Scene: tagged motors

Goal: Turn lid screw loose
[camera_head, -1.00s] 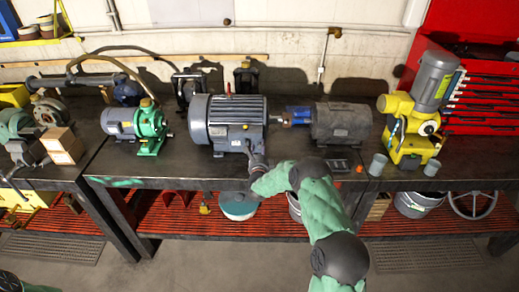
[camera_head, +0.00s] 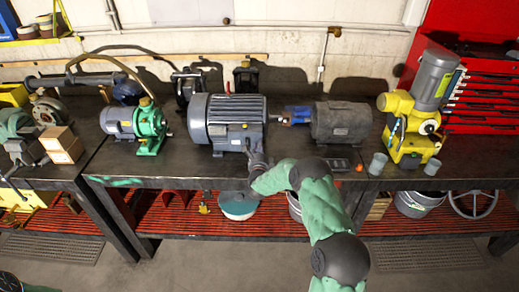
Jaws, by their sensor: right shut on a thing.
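A large grey motor (camera_head: 232,108) with a ribbed top stands on the dark workbench, left of the middle. A box-like cover sits on its front face; the lid screw itself is too small to make out. My right gripper (camera_head: 251,150) is at the lower front right of this motor, at the end of my green arm. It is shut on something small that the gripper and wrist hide. Of my left arm, only a dark and green part shows at the bottom left corner; its gripper is out of view.
A small motor with a green pump (camera_head: 148,128) stands to the left. A dark cylindrical motor (camera_head: 341,122) and a yellow machine (camera_head: 408,130) stand to the right. Grey cups (camera_head: 378,163) are near the bench's front edge. The red lower shelf (camera_head: 280,222) holds buckets.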

